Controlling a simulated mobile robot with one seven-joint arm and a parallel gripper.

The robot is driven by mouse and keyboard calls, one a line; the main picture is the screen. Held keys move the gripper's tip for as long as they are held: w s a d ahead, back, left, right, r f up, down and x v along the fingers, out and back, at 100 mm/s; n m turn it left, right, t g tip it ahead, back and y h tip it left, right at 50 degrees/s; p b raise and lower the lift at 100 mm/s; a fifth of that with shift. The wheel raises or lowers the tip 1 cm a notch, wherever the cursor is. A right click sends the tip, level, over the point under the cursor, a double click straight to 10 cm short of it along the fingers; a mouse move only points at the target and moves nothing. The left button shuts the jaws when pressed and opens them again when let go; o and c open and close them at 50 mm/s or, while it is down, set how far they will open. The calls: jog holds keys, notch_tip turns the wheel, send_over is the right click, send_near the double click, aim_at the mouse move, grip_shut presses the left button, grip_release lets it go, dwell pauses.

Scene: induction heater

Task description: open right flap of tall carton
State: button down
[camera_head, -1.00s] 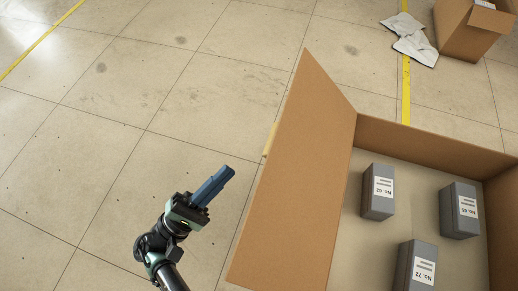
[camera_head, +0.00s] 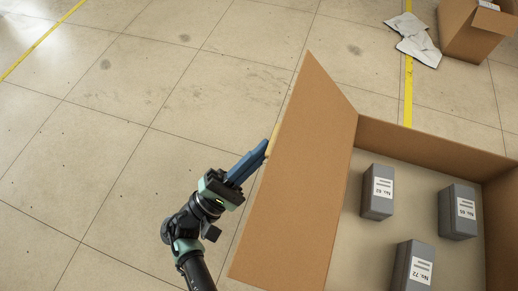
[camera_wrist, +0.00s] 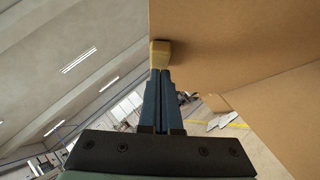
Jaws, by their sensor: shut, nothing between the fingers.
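The big brown carton (camera_head: 432,137) stands on the floor at the right of the head view, with its top open. A large flap (camera_head: 297,180) on its picture-left side stands up and leans outward. A pale tan tab (camera_head: 271,143) sticks out from the outer face of this flap. My gripper (camera_head: 262,150) has its blue fingers shut, with the tips at the tab. The wrist view shows the fingertips (camera_wrist: 160,72) just below the tab (camera_wrist: 160,53), touching or nearly so. The flap's board (camera_wrist: 240,55) fills the upper right there.
Several grey boxes with white labels, such as No. 62 (camera_head: 377,192), stand inside the carton. A smaller open carton (camera_head: 475,35) and white crumpled sheets (camera_head: 413,38) lie at the upper right. The tiled floor (camera_head: 110,130) at the left is clear.

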aim_at(269, 157)
jog(key=d+r+m+g+p, duration=0.1)
jog(key=p, duration=0.1)
jog(key=r+m+p, duration=0.1)
jog(key=r, duration=0.1)
jog(key=s+d+r+m+g+p, duration=0.1)
jog(key=p, duration=0.1)
jog(key=shift+d+r+g+p, duration=0.2)
jog(key=shift+d+g+p, duration=0.1)
jog(key=shift+s+d+r+m+p, duration=0.1)
jog(key=shift+d+r+m+p, duration=0.1)
jog(key=shift+d+m+p, duration=0.35)
jog(key=shift+f, duration=0.15)
